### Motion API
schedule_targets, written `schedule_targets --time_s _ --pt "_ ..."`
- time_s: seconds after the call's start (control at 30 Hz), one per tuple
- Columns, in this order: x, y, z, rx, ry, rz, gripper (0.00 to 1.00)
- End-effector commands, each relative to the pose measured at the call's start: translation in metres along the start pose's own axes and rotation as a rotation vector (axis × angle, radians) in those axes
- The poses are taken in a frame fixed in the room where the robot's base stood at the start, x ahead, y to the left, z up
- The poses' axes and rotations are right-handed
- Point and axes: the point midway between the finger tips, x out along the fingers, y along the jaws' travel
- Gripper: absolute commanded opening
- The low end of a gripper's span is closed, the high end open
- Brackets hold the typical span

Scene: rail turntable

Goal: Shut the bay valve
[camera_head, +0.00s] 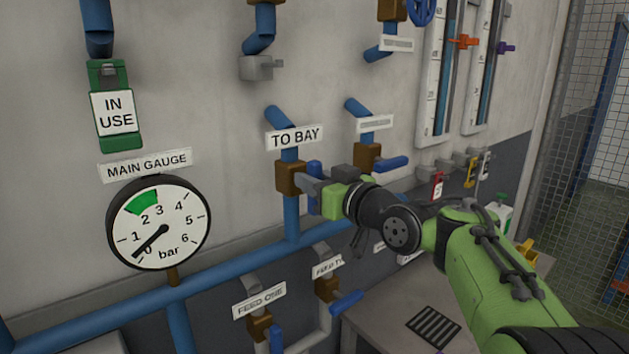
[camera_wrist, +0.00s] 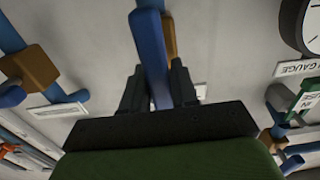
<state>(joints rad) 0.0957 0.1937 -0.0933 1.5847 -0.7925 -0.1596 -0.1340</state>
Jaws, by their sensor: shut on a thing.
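The bay valve is a brown valve body (camera_head: 289,178) on a blue vertical pipe, under the "TO BAY" label (camera_head: 294,138). Its blue lever handle (camera_head: 313,172) stands upright, roughly in line with the pipe. My gripper (camera_head: 309,186) reaches in from the right and is shut on this handle. In the wrist view the handle (camera_wrist: 148,35) runs down between the two dark fingers of my gripper (camera_wrist: 160,82). The brown body (camera_wrist: 169,38) shows just behind it. The fingers hide part of the handle and body in the head view.
A similar valve (camera_head: 367,157) with a sideways blue lever is close on the right, near my wrist. Two feed valves (camera_head: 259,327) sit below the main blue pipe (camera_head: 235,258). The main gauge (camera_head: 159,222) is at left, its needle near 0. A table (camera_head: 395,310) stands below.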

Motion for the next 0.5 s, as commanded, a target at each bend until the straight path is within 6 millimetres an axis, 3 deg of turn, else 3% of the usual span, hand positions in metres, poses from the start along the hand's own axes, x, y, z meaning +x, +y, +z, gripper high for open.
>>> schedule_targets --time_s 0.27,0.5 --pt "-0.0002 0.0012 0.0002 0.051 -0.001 0.001 0.00" --pt "-0.0002 0.0036 0.0003 0.204 -0.002 0.001 0.00"
